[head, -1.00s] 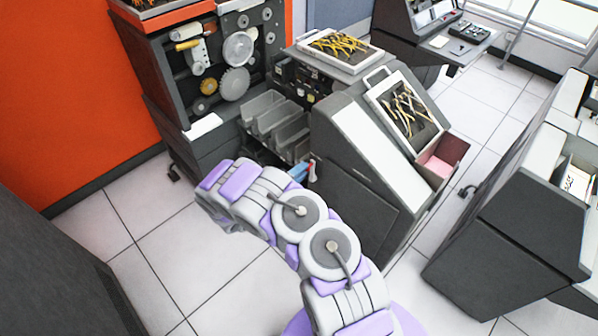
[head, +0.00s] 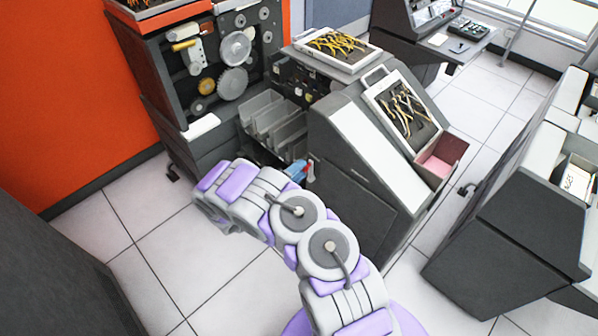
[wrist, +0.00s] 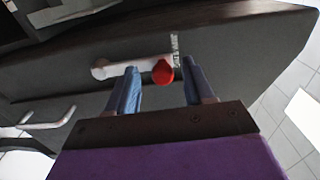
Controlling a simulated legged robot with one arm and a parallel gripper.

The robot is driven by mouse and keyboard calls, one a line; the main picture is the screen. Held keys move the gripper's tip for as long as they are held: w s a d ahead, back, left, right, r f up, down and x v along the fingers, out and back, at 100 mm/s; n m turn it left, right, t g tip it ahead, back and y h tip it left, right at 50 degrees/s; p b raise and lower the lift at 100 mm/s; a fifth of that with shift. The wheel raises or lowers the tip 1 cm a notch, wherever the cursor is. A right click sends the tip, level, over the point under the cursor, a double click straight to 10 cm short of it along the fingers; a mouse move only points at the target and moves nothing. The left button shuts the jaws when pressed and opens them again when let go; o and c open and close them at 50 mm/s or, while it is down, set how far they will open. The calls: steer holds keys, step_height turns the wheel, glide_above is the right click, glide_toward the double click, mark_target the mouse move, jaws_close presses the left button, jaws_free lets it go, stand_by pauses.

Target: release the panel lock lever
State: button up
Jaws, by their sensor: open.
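The lock lever shows in the wrist view as a short pale metal bar with a red knob (wrist: 162,72) on its right end. It lies roughly level across the dark panel face of the machine. My gripper (wrist: 161,64) is open, with one blue finger on each side of the red knob. No contact between the fingers and the knob can be made out. In the head view, a blue finger of my gripper (head: 297,170) shows beside the small lever (head: 310,172) on the machine's side, and my arm hides most of the gripper.
Another dark machine (head: 510,215) is at the right. Tiled floor (head: 215,255) is free at lower left.

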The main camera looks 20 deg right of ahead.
steer(key=p+v, duration=0.3)
steer(key=v, duration=1.4)
steer(key=shift+a, duration=0.15)
